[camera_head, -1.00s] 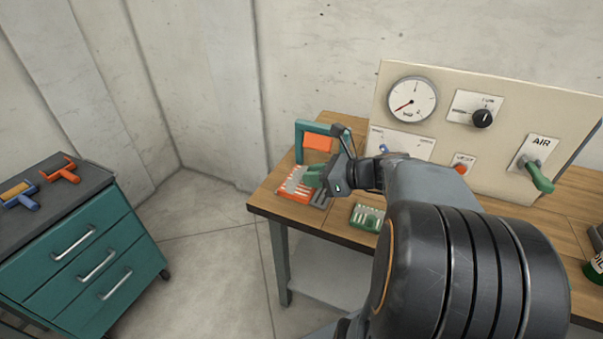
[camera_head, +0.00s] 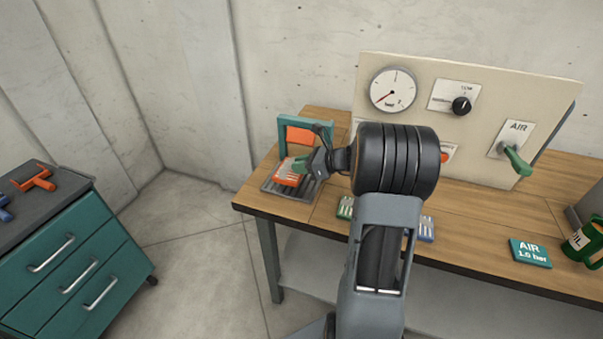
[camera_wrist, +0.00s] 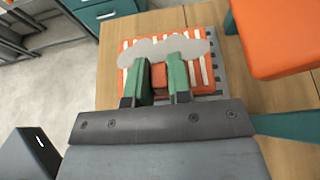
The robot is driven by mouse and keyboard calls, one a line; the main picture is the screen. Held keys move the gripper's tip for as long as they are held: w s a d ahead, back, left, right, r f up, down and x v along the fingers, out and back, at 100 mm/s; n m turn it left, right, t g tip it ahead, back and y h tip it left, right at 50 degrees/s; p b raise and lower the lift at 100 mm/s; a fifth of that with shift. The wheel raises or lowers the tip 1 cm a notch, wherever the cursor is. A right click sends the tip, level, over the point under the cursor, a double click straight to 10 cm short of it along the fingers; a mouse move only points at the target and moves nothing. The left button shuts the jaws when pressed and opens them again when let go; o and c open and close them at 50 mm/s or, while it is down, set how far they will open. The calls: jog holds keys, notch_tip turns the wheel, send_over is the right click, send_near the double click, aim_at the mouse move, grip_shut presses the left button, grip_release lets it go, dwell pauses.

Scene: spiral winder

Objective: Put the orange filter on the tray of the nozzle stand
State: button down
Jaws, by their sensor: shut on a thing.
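The orange filter (camera_head: 289,174), with pale stripes, is in my gripper (camera_head: 304,166) over the grey slatted tray (camera_head: 268,188) of the nozzle stand. In the wrist view my gripper (camera_wrist: 161,72) has its green fingers shut on an orange tab of the filter (camera_wrist: 129,82). A grey cloud-shaped patch covers part of the filter's face. The tray's edge (camera_wrist: 221,70) shows to the filter's right there. I cannot tell whether filter and tray touch. The nozzle stand (camera_head: 284,134) is a teal frame around an orange block, just behind the tray.
A green filter (camera_head: 345,208) and a blue one (camera_head: 427,229) lie near the bench's front edge. A control panel (camera_head: 440,110) stands behind my arm. An air sign (camera_head: 530,253) and a green oil can (camera_head: 588,240) are at right. A teal drawer cart (camera_head: 70,250) stands left.

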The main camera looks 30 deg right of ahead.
jog(key=shift+w+f, duration=0.1)
jog(key=shift+f, duration=1.6)
jog(key=shift+f, duration=0.2)
jog(key=c, duration=1.1)
grip_release()
jog(key=shift+o, duration=0.2)
